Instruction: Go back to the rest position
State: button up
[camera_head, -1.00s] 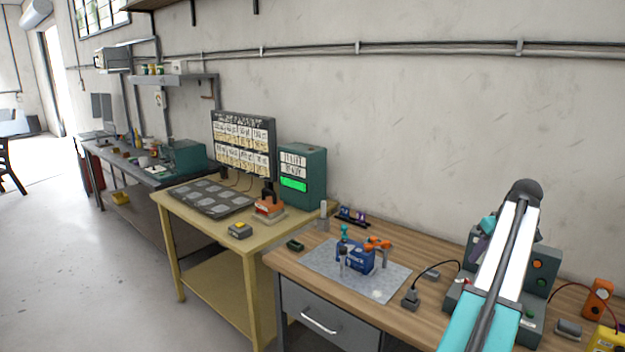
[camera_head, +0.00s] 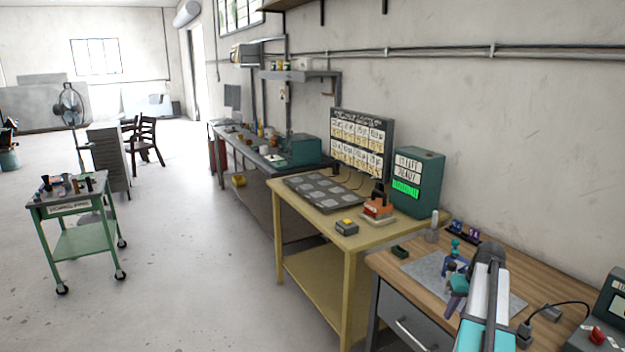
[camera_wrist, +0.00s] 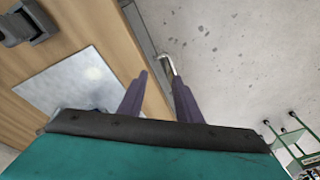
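My gripper (camera_wrist: 160,80) shows in the wrist view as two purple fingers with a clear gap between them. Nothing is held there; the drawer front and its handle (camera_wrist: 168,64) show behind the gap. In the head view my arm reaches over the front edge of the wooden workbench (camera_head: 450,325) at the lower right, with the purple and teal gripper end (camera_head: 456,290) partly hidden. A grey mat (camera_head: 426,268) lies on that bench behind my arm. A blue device (camera_head: 455,262) on the mat is largely covered by my arm.
A yellow table (camera_head: 308,204) with a dark tray (camera_head: 322,191) and a green box (camera_head: 418,182) stands left of the bench. A green wheeled cart (camera_head: 85,240) stands at the left. Open floor (camera_head: 190,260) lies between cart and tables.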

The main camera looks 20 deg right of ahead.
jog(key=w+a+f+n, duration=0.1)
jog(key=w+a+f, duration=0.25)
jog(key=a, duration=0.55)
jog(key=w+a+f+g, duration=0.1)
jog(key=w+a+f, duration=0.25)
jog(key=a, duration=0.65)
jog(key=w+a+f+n, duration=0.1)
jog(key=w+a+f, duration=0.1)
jog(key=a+f, duration=0.5)
jog(key=s+a+f+n+g, duration=0.1)
jog(key=s+a+f, duration=0.1)
jog(key=a, duration=0.7)
jog(key=s+a+f+n, duration=0.1)
jog(key=a+f, duration=0.2)
jog(key=a, duration=0.7)
jog(key=s+a+f+n+g, duration=0.1)
jog(key=s+a+f, duration=0.1)
jog(key=a, duration=0.7)
jog(key=s+f+g+b, duration=0.5)
jog(key=s+f+b, duration=0.5)
jog(key=s+f, duration=1.6)
notch_tip(320, 180, down, 2)
jog(key=shift+f, duration=0.1)
